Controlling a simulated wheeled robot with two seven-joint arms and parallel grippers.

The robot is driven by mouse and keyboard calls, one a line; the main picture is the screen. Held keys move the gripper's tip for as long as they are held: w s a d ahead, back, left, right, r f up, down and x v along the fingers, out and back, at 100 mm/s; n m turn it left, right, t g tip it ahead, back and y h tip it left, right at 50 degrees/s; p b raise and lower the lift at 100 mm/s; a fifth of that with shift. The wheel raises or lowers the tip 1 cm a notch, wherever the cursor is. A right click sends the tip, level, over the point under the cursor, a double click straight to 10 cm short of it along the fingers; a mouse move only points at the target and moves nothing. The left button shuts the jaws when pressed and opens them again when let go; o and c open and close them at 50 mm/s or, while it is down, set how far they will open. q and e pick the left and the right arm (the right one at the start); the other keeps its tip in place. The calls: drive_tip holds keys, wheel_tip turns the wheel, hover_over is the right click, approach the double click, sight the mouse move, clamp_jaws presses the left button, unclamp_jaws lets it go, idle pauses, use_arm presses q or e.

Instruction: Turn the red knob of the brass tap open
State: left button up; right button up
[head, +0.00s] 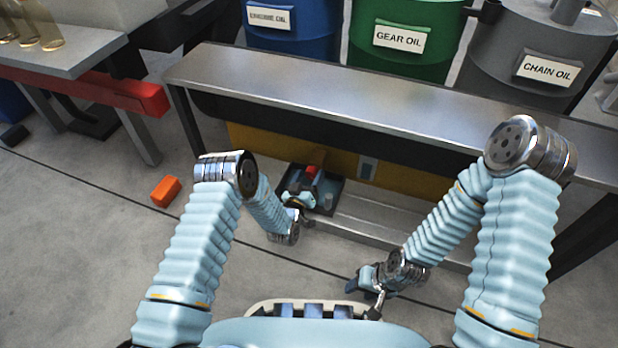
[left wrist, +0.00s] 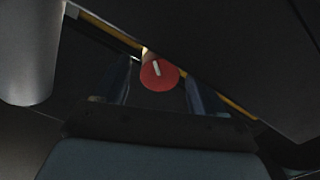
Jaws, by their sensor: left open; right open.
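The red knob (left wrist: 160,75), a round disc with a white line, shows near the middle of the left wrist view. A sliver of the brass tap (left wrist: 147,53) shows just behind it; the rest is hidden. My left gripper (left wrist: 160,88) is open, with one dark finger on each side of the knob and gaps between. In the head view the red knob (head: 311,170) is small, under the bench, beside my left gripper (head: 306,187). My right gripper (head: 364,284) is open and empty, low over the floor in front of the bench.
A steel bench (head: 400,105) stands above the left gripper. A black tray (head: 329,204) lies beneath it. Blue (head: 290,40), green (head: 400,62) and grey (head: 520,45) drums stand behind. An orange block (head: 165,191) lies on the floor at left. Floor between is clear.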

use_arm(q)
drive_tip(key=p+v, duration=0.2)
drive_tip(key=v, duration=1.1)
drive_tip(key=shift+s+p, duration=0.3)
drive_tip(key=shift+s, duration=0.05)
drive_tip(key=shift+a, duration=0.1)
drive_tip(key=w+d+m+b, duration=0.1)
drive_tip(key=w, duration=0.3)
drive_tip(key=w+d+m, duration=0.1)
drive_tip(key=w+d, duration=0.1)
drive_tip(key=w, duration=0.3)
drive_tip(key=w+d+m+b, duration=0.1)
drive_tip(key=w, duration=0.4)
drive_tip(key=shift+w+d+m+b, duration=0.25)
drive_tip(key=shift+d+m+b, duration=0.05)
drive_tip(key=shift+d, duration=0.1)
drive_tip(key=shift+c, duration=0.5)
